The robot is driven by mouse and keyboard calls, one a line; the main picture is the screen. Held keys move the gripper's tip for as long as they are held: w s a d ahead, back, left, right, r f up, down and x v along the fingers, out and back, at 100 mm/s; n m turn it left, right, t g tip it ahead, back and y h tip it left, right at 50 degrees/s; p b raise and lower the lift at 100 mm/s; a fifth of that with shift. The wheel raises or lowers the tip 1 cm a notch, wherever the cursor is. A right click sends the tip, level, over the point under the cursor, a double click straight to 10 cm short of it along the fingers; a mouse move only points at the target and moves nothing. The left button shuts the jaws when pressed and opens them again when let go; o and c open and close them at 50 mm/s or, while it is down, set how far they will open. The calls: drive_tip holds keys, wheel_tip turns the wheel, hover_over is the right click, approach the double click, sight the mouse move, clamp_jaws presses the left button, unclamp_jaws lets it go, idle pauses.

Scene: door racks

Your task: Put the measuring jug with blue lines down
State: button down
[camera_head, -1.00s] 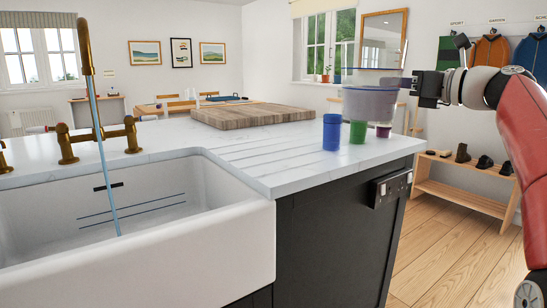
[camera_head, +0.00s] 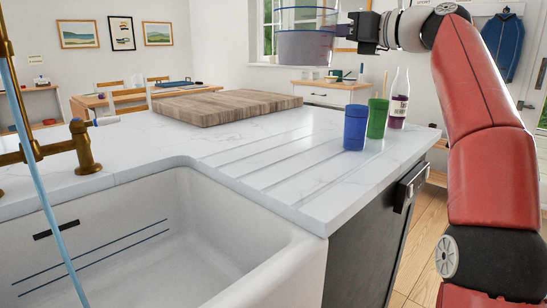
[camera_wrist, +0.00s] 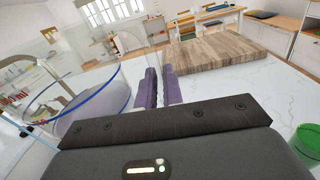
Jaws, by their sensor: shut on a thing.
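The measuring jug (camera_head: 305,46) is clear with thin blue lines and a greyish-purple lower part. My gripper (camera_head: 345,31) is shut on the jug's right side. In the wrist view, the jug (camera_wrist: 88,112) shows at the left with a blue rim. The purple fingers of my gripper (camera_wrist: 159,88) are close together at a clear part of the jug. The exact grip is partly hidden.
The white worktop (camera_head: 265,150) has free room between the wooden board (camera_head: 225,106) and the sink (camera_head: 230,255). A blue cup (camera_head: 355,128), a green cup (camera_head: 377,119) and a bottle (camera_head: 398,105) stand near its right end.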

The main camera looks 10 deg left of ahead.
drive_tip(key=shift+w+a, duration=0.1)
drive_tip(key=shift+a, duration=0.15)
drive_tip(key=shift+f, duration=0.2)
wheel_tip(320, 180, down, 19)
drive_tip(key=shift+f, duration=0.2)
drive_tip(key=shift+f, duration=0.15)
drive_tip(key=c, duration=1.5)
unclamp_jaws()
drive_tip(key=shift+c, duration=0.2)
